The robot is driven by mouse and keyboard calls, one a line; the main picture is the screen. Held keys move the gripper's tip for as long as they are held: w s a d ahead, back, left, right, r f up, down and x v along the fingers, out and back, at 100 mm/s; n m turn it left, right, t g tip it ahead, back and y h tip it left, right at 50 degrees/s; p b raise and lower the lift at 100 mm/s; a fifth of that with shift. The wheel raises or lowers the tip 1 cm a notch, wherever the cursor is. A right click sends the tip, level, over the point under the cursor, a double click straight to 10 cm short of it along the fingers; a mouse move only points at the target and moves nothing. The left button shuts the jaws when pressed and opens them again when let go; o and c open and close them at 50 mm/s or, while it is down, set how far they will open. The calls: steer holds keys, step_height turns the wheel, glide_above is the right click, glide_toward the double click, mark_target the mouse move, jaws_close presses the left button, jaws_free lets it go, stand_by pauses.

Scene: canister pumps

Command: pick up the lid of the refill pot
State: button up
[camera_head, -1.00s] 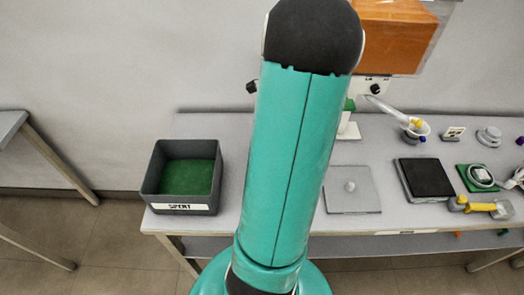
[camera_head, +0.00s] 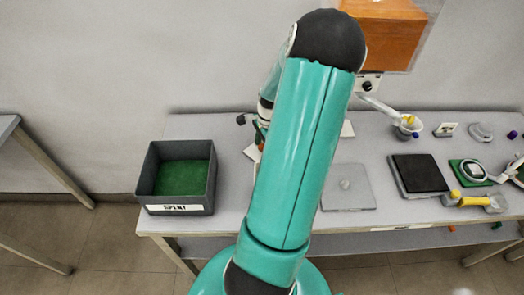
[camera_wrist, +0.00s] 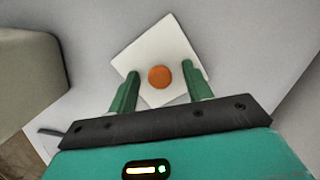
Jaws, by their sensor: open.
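A white square plate with a round orange-brown knob (camera_wrist: 159,77) lies under my gripper in the wrist view; it looks like a lid. Its white corner (camera_head: 252,153) shows left of my arm in the head view. My gripper (camera_wrist: 160,69) is open, with one green finger on each side of the knob and gaps between. I cannot tell how far the fingertips are above the plate. In the head view my arm hides most of the gripper and whatever lies behind it. A grey square plate with a pale knob (camera_head: 346,186) lies right of my arm.
A dark bin labelled SPENT (camera_head: 178,205) with a green floor stands at the table's left end. An orange box (camera_head: 386,32) is behind.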

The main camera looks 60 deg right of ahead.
jaws_close()
